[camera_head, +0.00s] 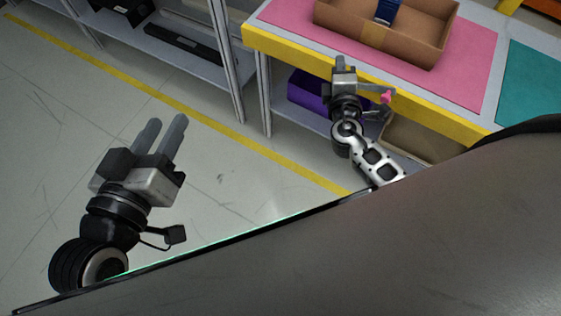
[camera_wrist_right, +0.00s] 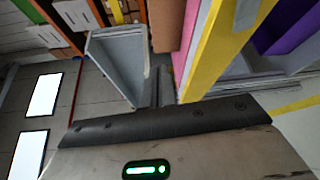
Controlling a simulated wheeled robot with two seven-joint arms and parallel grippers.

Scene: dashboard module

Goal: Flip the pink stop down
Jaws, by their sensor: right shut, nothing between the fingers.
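The small pink stop (camera_head: 387,97) is at the yellow front edge of the table, attached to a grey bracket. I cannot tell its exact tilt. My right gripper (camera_head: 341,63) is shut and empty, in front of the yellow edge and just left of the stop in the head view. In the right wrist view its dark fingers (camera_wrist_right: 160,86) are together, beside the yellow edge; I cannot make out the stop there. My left gripper (camera_head: 165,121) is open and empty over the floor, well left of the table.
The table's yellow edge (camera_head: 293,52) borders a pink mat (camera_head: 470,75) with a cardboard box (camera_head: 335,22) on it. A teal mat (camera_head: 535,88) lies to the right. A purple bin (camera_head: 300,92) is on the lower shelf. A grey shelf (camera_head: 190,50) stands back left. Floor at left is clear.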

